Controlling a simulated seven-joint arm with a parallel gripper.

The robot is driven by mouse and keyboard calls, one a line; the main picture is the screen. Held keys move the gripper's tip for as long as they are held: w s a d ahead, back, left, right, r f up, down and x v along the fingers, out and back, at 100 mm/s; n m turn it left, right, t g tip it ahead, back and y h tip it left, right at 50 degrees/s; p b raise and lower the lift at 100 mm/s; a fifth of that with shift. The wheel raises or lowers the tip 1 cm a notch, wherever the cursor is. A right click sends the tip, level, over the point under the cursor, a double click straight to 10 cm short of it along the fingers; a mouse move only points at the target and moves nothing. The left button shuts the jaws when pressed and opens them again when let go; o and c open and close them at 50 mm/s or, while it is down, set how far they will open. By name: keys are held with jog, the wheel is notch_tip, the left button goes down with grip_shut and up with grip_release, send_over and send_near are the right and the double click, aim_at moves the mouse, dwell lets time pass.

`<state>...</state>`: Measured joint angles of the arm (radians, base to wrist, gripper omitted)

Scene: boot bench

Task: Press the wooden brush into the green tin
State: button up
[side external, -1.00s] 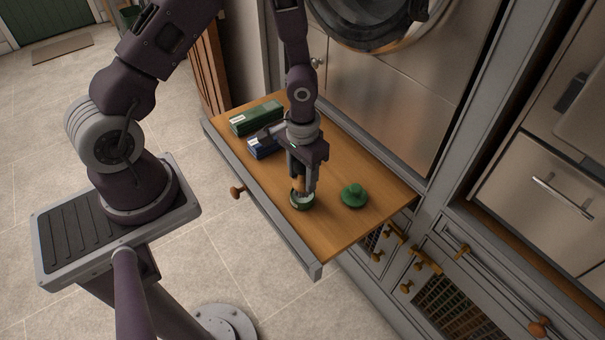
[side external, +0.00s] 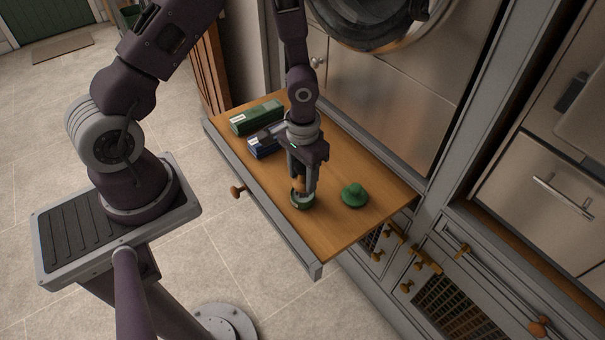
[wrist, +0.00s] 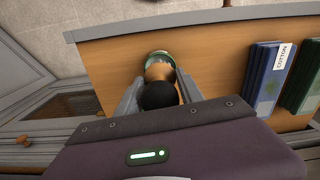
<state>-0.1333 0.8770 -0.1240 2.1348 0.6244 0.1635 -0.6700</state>
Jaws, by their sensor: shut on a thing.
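The green tin (side external: 302,202) stands open on the wooden pull-out board, under my gripper (side external: 304,190). My gripper is shut on the wooden brush (side external: 299,184), which is upright with its lower end at the tin's mouth. In the wrist view the brush (wrist: 160,72) shows light wood and a dark round top between the fingers (wrist: 158,88). The tin's rim (wrist: 157,55) shows just beyond it. The brush's lower end is hidden, so how deep it sits in the tin cannot be told.
A green knobbed lid (side external: 354,195) lies right of the tin. A green box (side external: 256,117) and a blue box (side external: 264,147) lie at the board's far left end; the blue box also shows in the wrist view (wrist: 268,75). The board's grey front edge (side external: 262,200) is close to the tin.

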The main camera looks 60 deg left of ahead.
jog(key=shift+f, duration=0.15)
jog(key=shift+f, duration=0.2)
dwell(0.3)
jog(key=shift+f, duration=0.55)
dwell(3.3)
jog(key=shift+r, duration=3.5)
